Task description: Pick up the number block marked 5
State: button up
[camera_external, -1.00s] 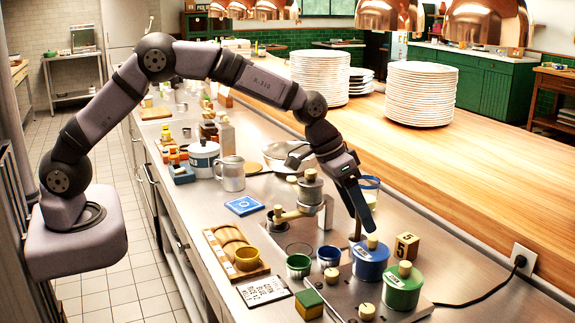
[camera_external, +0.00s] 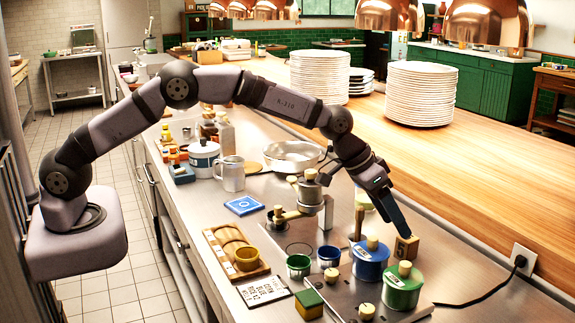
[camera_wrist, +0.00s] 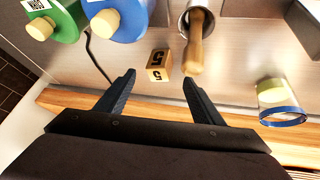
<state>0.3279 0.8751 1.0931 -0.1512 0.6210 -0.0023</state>
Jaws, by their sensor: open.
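The number block marked 5 (camera_wrist: 159,66) is a small tan wooden cube with a dark 5 on the faces I see. It stands on the steel counter, just beyond and between my open fingertips in the wrist view. My gripper (camera_wrist: 158,82) is open and empty, its two dark fingers spread wider than the block. In the external view my gripper (camera_external: 398,222) reaches down at the block (camera_external: 407,247), and its finger hides part of the block. I cannot tell there whether they touch.
Near the block stand a blue canister (camera_external: 369,264) and a green canister (camera_external: 402,289) with wooden knobs. A metal cup with a wooden pestle (camera_wrist: 197,45) is close beside the block in the wrist view. A wall socket (camera_external: 523,259) with a black cord is to the right.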

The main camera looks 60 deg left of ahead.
aim_at(406, 248)
jog(key=shift+w+p+x, duration=0.25)
jog(key=shift+p+x, duration=0.95)
jog(key=shift+x, duration=0.05)
jog(key=shift+p+x, duration=0.45)
jog(key=shift+x, duration=0.75)
jog(key=shift+d, duration=0.15)
jog(key=shift+c, duration=0.6)
jog(key=c, duration=1.2)
